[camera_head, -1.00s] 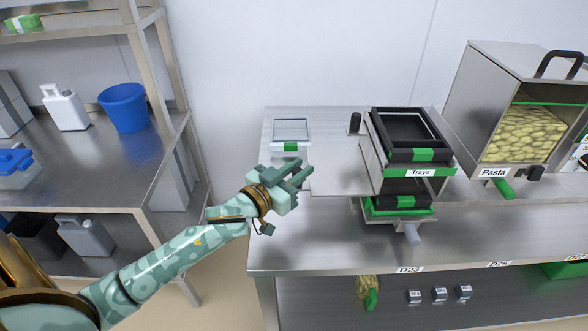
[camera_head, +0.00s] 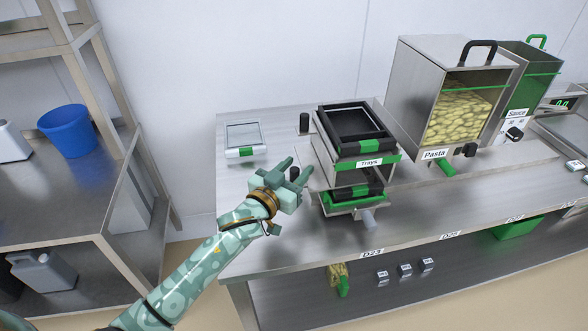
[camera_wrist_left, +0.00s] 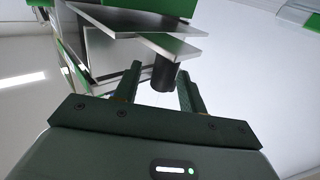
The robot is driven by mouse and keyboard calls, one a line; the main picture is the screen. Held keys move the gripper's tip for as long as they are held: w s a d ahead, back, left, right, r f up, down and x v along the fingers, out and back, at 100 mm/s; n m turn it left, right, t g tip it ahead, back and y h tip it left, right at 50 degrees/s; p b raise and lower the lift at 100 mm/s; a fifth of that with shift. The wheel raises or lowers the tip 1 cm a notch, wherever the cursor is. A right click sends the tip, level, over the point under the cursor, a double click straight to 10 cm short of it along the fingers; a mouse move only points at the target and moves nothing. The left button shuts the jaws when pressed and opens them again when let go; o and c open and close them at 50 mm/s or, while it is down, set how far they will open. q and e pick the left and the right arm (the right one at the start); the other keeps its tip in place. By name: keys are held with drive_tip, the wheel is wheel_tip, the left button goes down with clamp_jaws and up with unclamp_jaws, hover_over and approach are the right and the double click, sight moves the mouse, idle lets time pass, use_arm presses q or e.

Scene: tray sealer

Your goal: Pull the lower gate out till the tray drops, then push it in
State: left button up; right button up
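The tray dispenser (camera_head: 314,140) stands on the steel table with a stack of black trays (camera_head: 352,120) on top. Its lower gate, a flat metal plate (camera_head: 313,168), sticks out to the left. A black tray with a green label (camera_head: 357,191) lies under the stack, above a green-edged base. My left gripper (camera_head: 288,168) is at the plate's outer end, with its fingers apart. In the left wrist view, a black knob (camera_wrist_left: 163,73) under a metal plate (camera_wrist_left: 172,46) shows between and beyond the open fingertips (camera_wrist_left: 160,80); contact is unclear. My right gripper is out of view.
The pasta bin (camera_head: 407,95) is close on the right. The front table strip is clear.

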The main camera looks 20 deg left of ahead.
use_arm(q)
drive_tip(key=shift+s, duration=0.1)
drive_tip(key=s+a+p, duration=0.3)
drive_tip(key=s+p, duration=0.1)
drive_tip(key=s, duration=1.2)
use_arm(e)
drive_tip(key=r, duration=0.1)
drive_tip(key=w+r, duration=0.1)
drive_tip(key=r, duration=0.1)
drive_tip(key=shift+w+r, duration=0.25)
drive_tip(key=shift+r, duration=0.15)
use_arm(q)
drive_tip(key=shift+w, duration=0.1)
